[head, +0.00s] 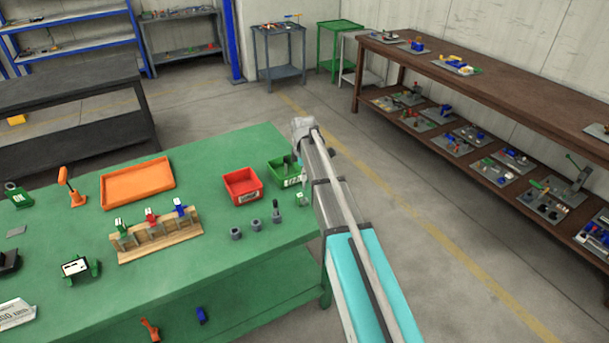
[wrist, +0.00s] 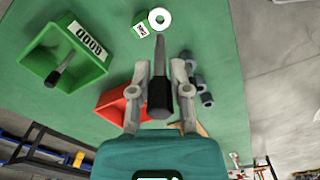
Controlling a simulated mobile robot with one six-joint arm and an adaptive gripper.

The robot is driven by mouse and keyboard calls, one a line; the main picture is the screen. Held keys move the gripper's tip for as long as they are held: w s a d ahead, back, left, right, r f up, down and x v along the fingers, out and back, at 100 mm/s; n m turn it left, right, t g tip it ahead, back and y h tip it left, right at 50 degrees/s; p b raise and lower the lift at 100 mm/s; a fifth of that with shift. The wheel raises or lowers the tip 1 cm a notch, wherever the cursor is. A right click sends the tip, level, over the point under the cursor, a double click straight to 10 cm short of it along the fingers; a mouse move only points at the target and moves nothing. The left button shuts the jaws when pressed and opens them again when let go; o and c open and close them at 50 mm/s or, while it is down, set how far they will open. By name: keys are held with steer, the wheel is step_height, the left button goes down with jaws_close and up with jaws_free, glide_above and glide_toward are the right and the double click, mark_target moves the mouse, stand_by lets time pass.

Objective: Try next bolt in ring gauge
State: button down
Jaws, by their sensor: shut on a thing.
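My gripper (wrist: 160,91) is shut on a dark bolt (wrist: 159,62) around its black head. The bolt's grey shank points toward the top of the wrist view. The ring gauge (wrist: 166,16), a pale ring with a dark hole, lies on the green table beyond the shank tip, apart from it in the picture. A small green labelled block (wrist: 141,29) is beside it. The green bin (wrist: 96,73), labelled GOOD, is to the left and holds a bolt (wrist: 63,64). In the head view my arm hides the gripper and held bolt.
A red bin (head: 242,187) stands left of the green bin (head: 274,177). Several dark bolts, one of them a bolt with its shank up (head: 276,212), stand in front. A wooden rack (head: 157,240) and an orange tray (head: 138,184) are farther left on the table.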

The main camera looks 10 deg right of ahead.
mark_target(304, 188)
steer(key=shift+f, duration=0.1)
stand_by(0.3)
steer(key=shift+f+b, duration=2.55)
steer(key=shift+b, duration=0.05)
steer(key=shift+f+b, duration=2.1)
steer(key=shift+b, duration=0.05)
steer(key=shift+r, duration=0.2)
steer(key=shift+r+p, duration=3.1)
steer(key=shift+p, duration=0.2)
steer(key=shift+d, duration=0.1)
